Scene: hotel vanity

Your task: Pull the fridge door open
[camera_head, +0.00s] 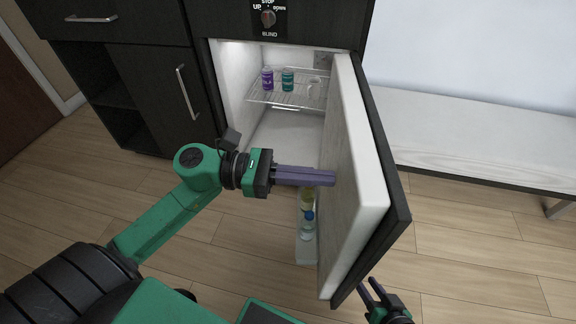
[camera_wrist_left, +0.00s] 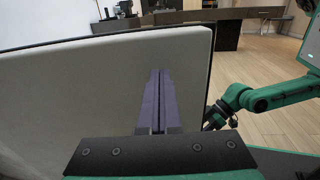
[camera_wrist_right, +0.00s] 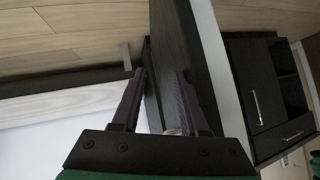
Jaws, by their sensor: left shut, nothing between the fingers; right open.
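The fridge door (camera_head: 365,190) stands wide open, hinged on the right, with its white inner face toward the left and its dark outer panel on the right. It also fills much of the left wrist view (camera_wrist_left: 70,95). My left gripper (camera_head: 334,179) is shut and empty, with its fingertips at the door's inner face; I cannot tell if they touch. My right gripper (camera_head: 366,285) is open near the door's lower outer corner. In the right wrist view its fingers (camera_wrist_right: 160,75) sit on either side of the door's dark edge (camera_wrist_right: 168,50).
Inside the fridge a wire shelf (camera_head: 285,95) holds a purple can (camera_head: 267,79), a teal can (camera_head: 288,79) and a white mug (camera_head: 314,89). Bottles (camera_head: 307,215) stand in the door's lower rack. A pale bench (camera_head: 480,130) is at right. Wooden floor (camera_head: 480,255) is clear.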

